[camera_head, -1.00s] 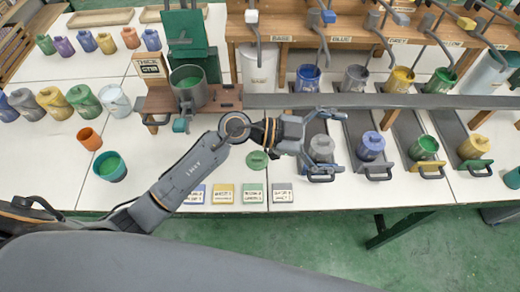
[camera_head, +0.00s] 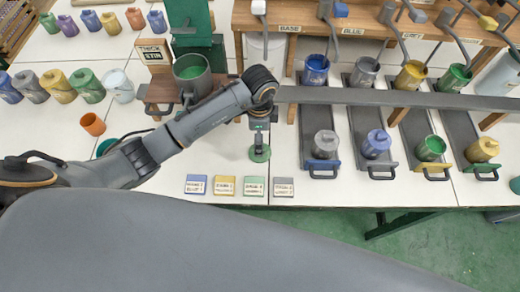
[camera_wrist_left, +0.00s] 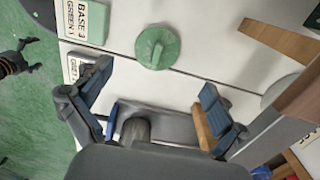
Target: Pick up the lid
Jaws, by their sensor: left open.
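The lid (camera_head: 260,154) is a round green disc with a raised grip, lying flat on the white table. It also shows at the upper middle of the left wrist view (camera_wrist_left: 158,47). My left gripper (camera_head: 259,143) reaches down over the lid in the head view and partly covers it. In the left wrist view my left gripper (camera_wrist_left: 155,95) has its fingers wide apart with nothing between them, and the lid lies beyond them. My right gripper (camera_wrist_left: 28,56) seems to show small at the left edge of that view, over the floor; its opening is unclear.
Label blocks (camera_head: 225,186) lie along the table's front edge. Can trays (camera_head: 325,166) stand to the right. A green-filled pot (camera_head: 190,72) stands on a wooden stand behind my left arm. An orange cup (camera_head: 93,124) is at the left. The table around the lid is clear.

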